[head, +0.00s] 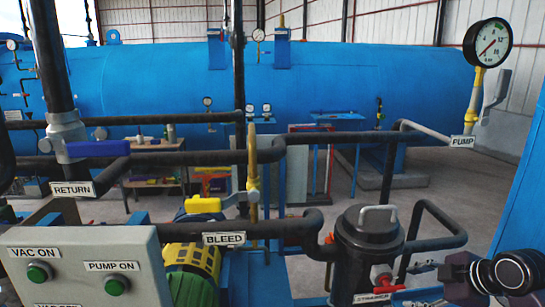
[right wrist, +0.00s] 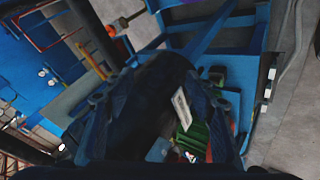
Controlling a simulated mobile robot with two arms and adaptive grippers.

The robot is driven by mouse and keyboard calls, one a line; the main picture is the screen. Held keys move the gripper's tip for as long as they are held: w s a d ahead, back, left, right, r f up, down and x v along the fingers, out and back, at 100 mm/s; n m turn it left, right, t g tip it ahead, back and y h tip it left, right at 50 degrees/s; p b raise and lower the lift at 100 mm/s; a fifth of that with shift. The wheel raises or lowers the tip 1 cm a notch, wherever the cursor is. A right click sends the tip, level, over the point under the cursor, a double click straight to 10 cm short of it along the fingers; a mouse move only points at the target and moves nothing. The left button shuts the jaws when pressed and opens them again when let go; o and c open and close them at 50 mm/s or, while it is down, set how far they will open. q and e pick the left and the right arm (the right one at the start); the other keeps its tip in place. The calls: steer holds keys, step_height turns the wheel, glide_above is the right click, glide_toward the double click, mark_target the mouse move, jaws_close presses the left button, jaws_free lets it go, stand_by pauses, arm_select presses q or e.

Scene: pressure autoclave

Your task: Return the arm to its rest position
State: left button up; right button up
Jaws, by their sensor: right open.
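The dark rounded parts of my right arm (head: 505,272) show at the lower right corner of the head view, right of the black strainer pot (head: 367,245). My right gripper (right wrist: 160,88) shows in the right wrist view with its two dark fingers spread apart. A dark rounded shape, perhaps a pipe, fills the space between and beyond the fingers. I cannot tell how far it is from them. I see nothing clearly held. My left gripper is not in the head view.
Black pipes labelled RETURN (head: 73,188) and BLEED (head: 224,239) cross the front. A control box (head: 85,265) with green buttons stands lower left. A pressure gauge (head: 488,43) stands upper right. The big blue vessel (head: 330,85) lies behind. Bare floor (head: 400,205) shows beyond the pipes.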

steer(key=s+a+f+m+g, duration=0.2)
steer(key=s+a+f, duration=0.4)
steer(key=f, duration=0.5)
steer(key=s+a+f+m+g+h, duration=0.1)
steer(key=s+a+f+m, duration=0.25)
steer(key=s, duration=0.55)
steer(key=s+a+f+m+h, duration=0.15)
steer(key=s+m, duration=0.25)
steer(key=s, duration=0.4)
steer(key=s+a+f+m+g, duration=0.1)
steer(key=s+a+f+m, duration=0.25)
steer(key=s, duration=0.55)
step_height(320, 180, down, 27)
steer(key=s+g, duration=0.2)
steer(key=s+d+f, duration=0.1)
steer(key=s+f, duration=0.7)
steer(key=s+d+f, duration=0.2)
steer(key=s+f, duration=0.6)
steer(key=s, duration=0.1)
steer(key=shift+d+g+h, duration=0.25)
steer(key=shift+g+h, duration=0.1)
steer(key=shift+g, duration=0.05)
